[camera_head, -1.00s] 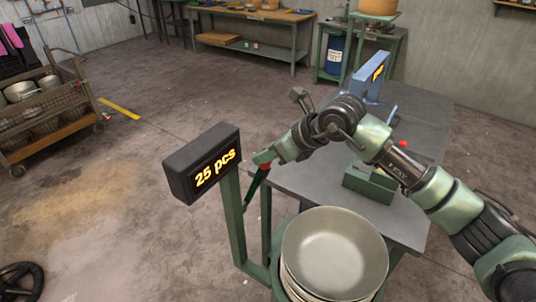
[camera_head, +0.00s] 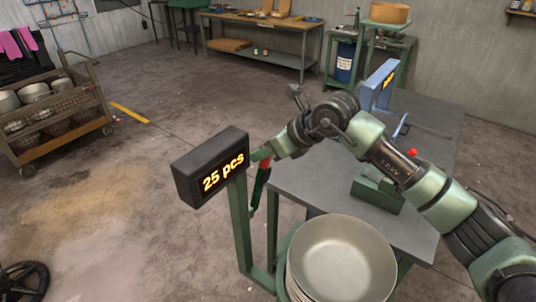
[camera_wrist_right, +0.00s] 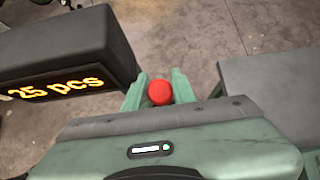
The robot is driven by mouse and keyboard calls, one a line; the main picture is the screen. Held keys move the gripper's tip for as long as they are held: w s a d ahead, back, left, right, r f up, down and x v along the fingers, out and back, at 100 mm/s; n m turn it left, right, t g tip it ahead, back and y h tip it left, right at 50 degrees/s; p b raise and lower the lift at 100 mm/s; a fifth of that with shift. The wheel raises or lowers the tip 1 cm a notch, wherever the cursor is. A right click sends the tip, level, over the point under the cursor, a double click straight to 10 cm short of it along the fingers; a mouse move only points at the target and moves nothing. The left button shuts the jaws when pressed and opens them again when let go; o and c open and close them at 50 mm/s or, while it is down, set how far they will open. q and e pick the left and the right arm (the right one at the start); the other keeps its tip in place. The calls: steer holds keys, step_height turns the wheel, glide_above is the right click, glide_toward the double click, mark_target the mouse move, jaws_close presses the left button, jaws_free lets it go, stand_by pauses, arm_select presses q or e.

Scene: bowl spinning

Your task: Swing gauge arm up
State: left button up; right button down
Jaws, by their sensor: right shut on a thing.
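The gauge arm (camera_head: 261,182) is a thin red and dark green bar. It hangs down steeply beside the green post of the bowl stand, just right of the black "25 pcs" display (camera_head: 211,166). My right gripper (camera_head: 262,157) is at its upper, red end. In the right wrist view, a round red end (camera_wrist_right: 159,92) sits between the two green fingers of my right gripper (camera_wrist_right: 157,88), which is shut on it. The bar below that end is hidden in the wrist view. My left gripper is not in view.
Stacked metal bowls (camera_head: 343,258) stand in the green stand below my right arm. A grey table (camera_head: 315,185) is behind them, with a green block (camera_head: 377,190) and a blue display unit (camera_head: 377,87) on it. Open floor lies left of the display.

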steer(key=shift+w+a+r, duration=0.1)
steer(key=shift+w+a, duration=0.05)
steer(key=shift+a, duration=0.1)
steer(key=shift+w+a+r, duration=0.1)
steer(key=shift+w+a, duration=0.5)
steer(key=shift+a, duration=0.25)
steer(key=shift+b, duration=0.3)
